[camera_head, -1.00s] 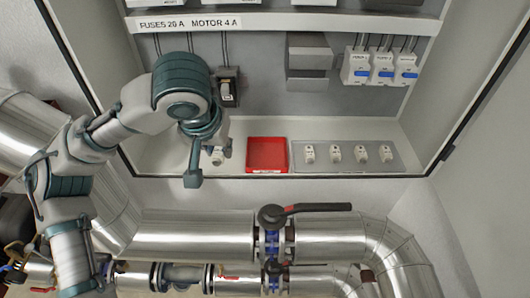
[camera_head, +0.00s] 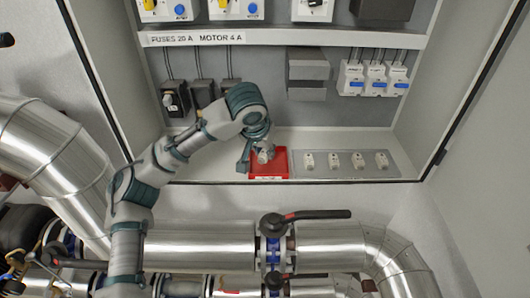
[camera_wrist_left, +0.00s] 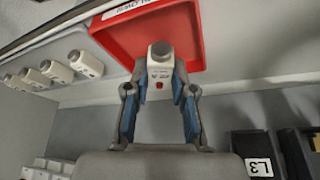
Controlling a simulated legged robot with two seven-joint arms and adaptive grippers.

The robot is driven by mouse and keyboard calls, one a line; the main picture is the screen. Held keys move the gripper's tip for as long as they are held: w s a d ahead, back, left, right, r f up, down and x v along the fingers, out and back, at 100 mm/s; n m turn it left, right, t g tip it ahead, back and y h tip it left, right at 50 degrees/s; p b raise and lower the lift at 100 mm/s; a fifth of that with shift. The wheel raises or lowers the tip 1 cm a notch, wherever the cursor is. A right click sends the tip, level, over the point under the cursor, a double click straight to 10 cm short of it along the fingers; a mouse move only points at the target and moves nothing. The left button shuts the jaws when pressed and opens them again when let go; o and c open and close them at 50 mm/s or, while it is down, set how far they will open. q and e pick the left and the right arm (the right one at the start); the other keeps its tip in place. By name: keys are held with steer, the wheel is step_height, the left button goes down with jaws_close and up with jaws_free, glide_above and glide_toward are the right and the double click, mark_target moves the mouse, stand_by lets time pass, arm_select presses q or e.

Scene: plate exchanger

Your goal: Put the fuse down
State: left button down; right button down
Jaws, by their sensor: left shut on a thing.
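My left gripper (camera_head: 263,153) is over the red tray (camera_head: 283,165) on the cabinet's bottom shelf. In the left wrist view, its two blue-padded fingers (camera_wrist_left: 159,85) are shut on a white fuse (camera_wrist_left: 160,62) with a grey end cap. The fuse shows against the red tray (camera_wrist_left: 185,25); I cannot tell whether it touches the tray's floor. In the head view the fuse is small and partly hidden by the gripper. My right gripper is not in view.
A grey holder plate (camera_head: 345,174) with several white fuses stands right of the tray. Black fuse holders (camera_head: 174,98) are on the back wall at left. White breakers with blue switches (camera_head: 374,78) are at right. Metal pipes and a valve handle (camera_head: 318,214) run below the cabinet.

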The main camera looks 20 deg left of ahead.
mark_target(265, 157)
arm_select(q)
steer(key=shift+w, duration=0.55)
steer(key=shift+w+d, duration=0.1)
steer(key=shift+w, duration=0.1)
steer(key=shift+d+f, duration=0.2)
steer(key=shift+f, duration=0.15)
steer(key=shift+d+f+p, duration=0.15)
steer(key=shift+f+p, duration=0.05)
steer(key=shift+f, duration=0.35)
steer(key=shift+d+f+p, duration=0.15)
steer(key=shift+f, duration=0.7)
steer(key=shift+a, duration=0.3)
steer(key=shift+a+f, duration=0.15)
steer(key=c, duration=1.1)
jaws_free()
steer(key=shift+a, duration=0.15)
steer(key=shift+o, duration=0.6)
steer(key=shift+a, duration=0.1)
steer(key=shift+d, duration=0.2)
steer(key=shift+d+r, duration=0.3)
steer(key=b+v, duration=0.1)
steer(key=v, duration=1)
steer(key=shift+s+a+r, duration=0.15)
steer(key=shift+s+r, duration=0.05)
steer(key=shift+r, duration=0.1)
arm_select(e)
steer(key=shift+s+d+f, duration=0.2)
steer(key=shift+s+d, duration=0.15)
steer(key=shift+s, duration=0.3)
